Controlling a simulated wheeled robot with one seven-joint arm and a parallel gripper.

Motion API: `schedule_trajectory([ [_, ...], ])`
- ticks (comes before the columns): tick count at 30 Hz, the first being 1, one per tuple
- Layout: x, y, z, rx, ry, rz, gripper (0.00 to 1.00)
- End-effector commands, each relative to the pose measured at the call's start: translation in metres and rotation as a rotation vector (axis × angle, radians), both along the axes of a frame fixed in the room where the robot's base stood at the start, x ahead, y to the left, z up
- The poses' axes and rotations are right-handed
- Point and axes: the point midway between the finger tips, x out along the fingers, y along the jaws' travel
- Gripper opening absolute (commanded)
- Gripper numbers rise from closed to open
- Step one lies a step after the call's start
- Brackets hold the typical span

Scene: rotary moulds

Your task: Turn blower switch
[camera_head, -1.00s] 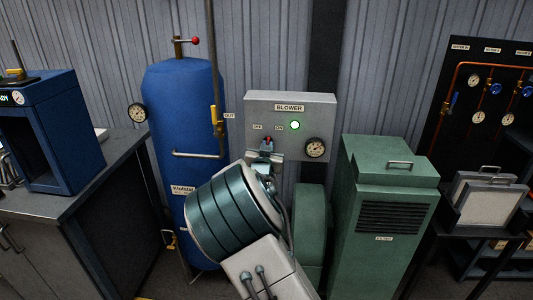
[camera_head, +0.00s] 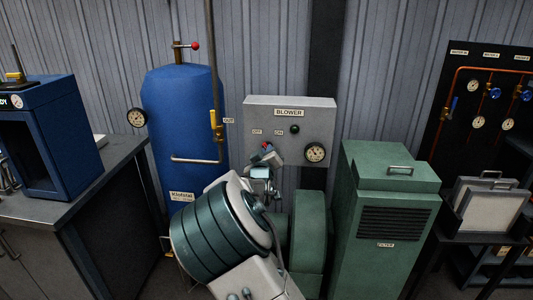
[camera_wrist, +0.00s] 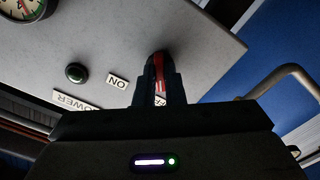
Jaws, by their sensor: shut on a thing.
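The grey blower box (camera_head: 315,115) hangs on the wall, with the label "BLOWER" and the marks "OFF" and "ON". Its red-and-black switch handle (camera_wrist: 157,66) is between my fingers in the wrist view. My gripper (camera_head: 267,150) is shut on this handle at the lower left of the box; it also shows in the wrist view (camera_wrist: 159,88). The fingers hide most of the switch, and its exact angle is hard to read. The indicator lamp (camera_head: 295,129) beside "ON" is dark; it also shows dark in the wrist view (camera_wrist: 76,73).
A round gauge (camera_head: 315,152) sits at the box's lower right.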

Motion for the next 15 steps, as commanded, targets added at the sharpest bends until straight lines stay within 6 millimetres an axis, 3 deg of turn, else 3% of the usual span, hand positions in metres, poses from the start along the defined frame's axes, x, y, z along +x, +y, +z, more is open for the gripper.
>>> schedule_trajectory([
  [15,0.0000,0.0004,0.0002,-0.066,0.001,0.001,0.00],
])
